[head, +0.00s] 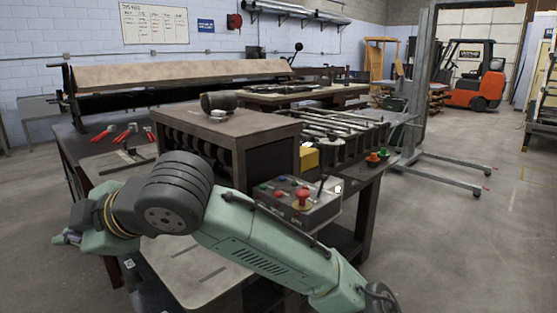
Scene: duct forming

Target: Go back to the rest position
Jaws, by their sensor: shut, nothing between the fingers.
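My green arm (270,255) reaches from the lower right across the front of the workbench (205,275). It bends at a large black joint (170,195), and its far green section (105,235) is at the left, beside the bench's left edge. A small pale fitting (66,238) sticks out to the left from that section. I cannot make out any gripper fingers; the end of the arm is hidden or out of view. I see nothing carried by the arm.
A control box (300,200) with a red knob stands close behind my arm. A dark cabinet (225,135) and a rack of metal rods (330,130) stand behind. Red-handled tools (125,133) lie at the left. Open floor (460,250) is at the right, before a lift (420,100) and an orange forklift (470,85).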

